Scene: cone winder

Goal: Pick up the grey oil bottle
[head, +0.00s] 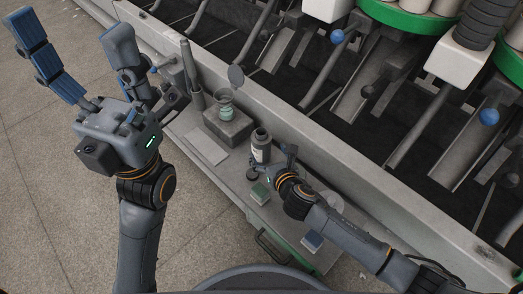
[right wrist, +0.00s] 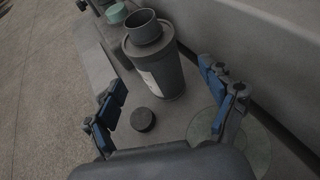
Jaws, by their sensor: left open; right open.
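The grey oil bottle (head: 261,147) stands upright on the narrow ledge, with a pale label on its side and a wide neck. In the right wrist view the bottle (right wrist: 165,75) stands just beyond my fingertips, roughly between the lines of the two fingers, and its dark mouth shows. My right gripper (right wrist: 163,82) is open and empty, its blue-padded fingers spread on either side. In the head view my right gripper (head: 283,155) is right beside the bottle. My left gripper (head: 70,26) is open and empty, raised at the left, far from the bottle.
A small black round piece (right wrist: 143,119) lies in front of the bottle. A glass jar (head: 226,111) stands on a grey block (head: 232,131) farther along. The machine's wall (head: 345,170) runs close behind the bottle.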

